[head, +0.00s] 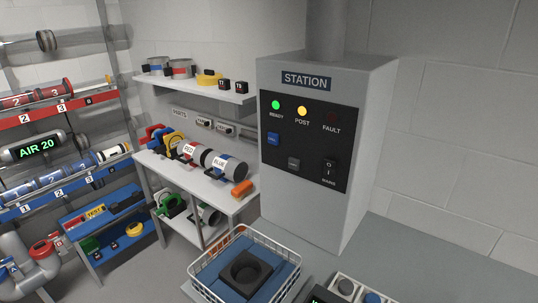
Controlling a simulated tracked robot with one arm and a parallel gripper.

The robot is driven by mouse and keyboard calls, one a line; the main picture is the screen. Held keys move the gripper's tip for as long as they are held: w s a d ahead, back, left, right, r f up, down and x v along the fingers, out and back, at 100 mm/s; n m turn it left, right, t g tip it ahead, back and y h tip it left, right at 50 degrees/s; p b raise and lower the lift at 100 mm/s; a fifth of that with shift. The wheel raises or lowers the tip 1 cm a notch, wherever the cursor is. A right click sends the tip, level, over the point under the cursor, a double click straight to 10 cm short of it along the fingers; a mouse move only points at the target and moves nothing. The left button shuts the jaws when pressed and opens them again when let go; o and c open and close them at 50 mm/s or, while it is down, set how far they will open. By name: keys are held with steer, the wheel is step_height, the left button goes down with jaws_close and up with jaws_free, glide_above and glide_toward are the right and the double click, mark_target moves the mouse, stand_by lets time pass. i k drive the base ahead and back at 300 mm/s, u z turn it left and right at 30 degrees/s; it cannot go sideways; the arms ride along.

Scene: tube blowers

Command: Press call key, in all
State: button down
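The grey STATION cabinet (285,185) stands in the middle on a grey counter. Its black panel (312,148) carries a blue key (273,138) at the left and a grey key (294,164) lower down. The lettering on both keys is too small to read, so I cannot tell which is the call key. A dark rocker switch (328,168) marked O and I is at the panel's right. The READY lamp (276,105) glows green, the POST lamp (302,111) glows yellow, and the FAULT lamp (332,117) is dark. My gripper is not in view.
A white wire basket (205,281) with a blue pad and black ring-shaped block sits in front. Boxes with knobs (345,287) are cut off at the bottom edge. A parts bench (215,195) with RED and BLUE canisters and tube racks (40,118) fill the left.

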mark_target(273, 138)
steer(key=k, duration=0.85)
steer(key=u, duration=0.3)
steer(key=i, duration=2.05)
steer(key=z, duration=0.7)
